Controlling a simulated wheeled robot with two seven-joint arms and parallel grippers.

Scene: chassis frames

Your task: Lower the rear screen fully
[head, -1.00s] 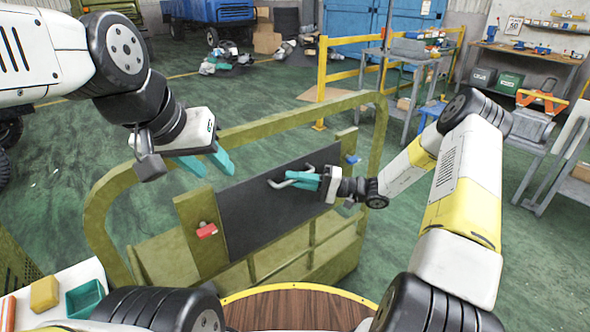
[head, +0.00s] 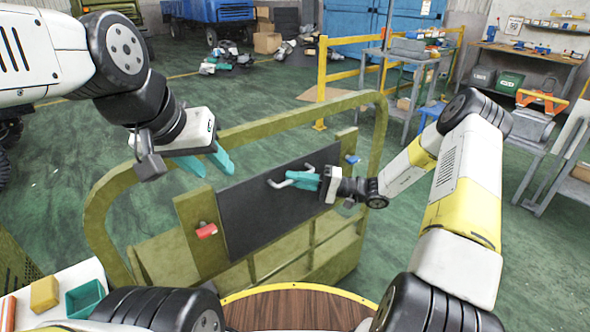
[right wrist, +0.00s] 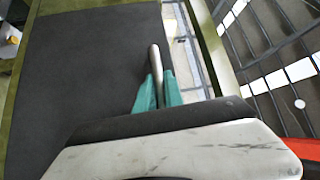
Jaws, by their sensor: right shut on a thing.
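The rear screen is a dark grey panel (head: 270,207) set between two olive posts of a green frame (head: 290,118) in the head view. It also fills the left of the right wrist view (right wrist: 85,80). A pale bar handle (head: 279,184) is on the screen's upper part. My right gripper (head: 310,179) is shut on the handle; its teal fingers close around the bar (right wrist: 154,60) in the right wrist view. My left gripper (head: 208,163) hangs above the frame's left side, its teal fingers apart and empty.
A red catch (head: 206,230) is on the left post and a blue one (head: 353,160) on the right post. A small tray with a yellow block (head: 45,293) and a green bin (head: 85,298) is at lower left. A yellow rail (head: 345,42) and workbenches stand behind.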

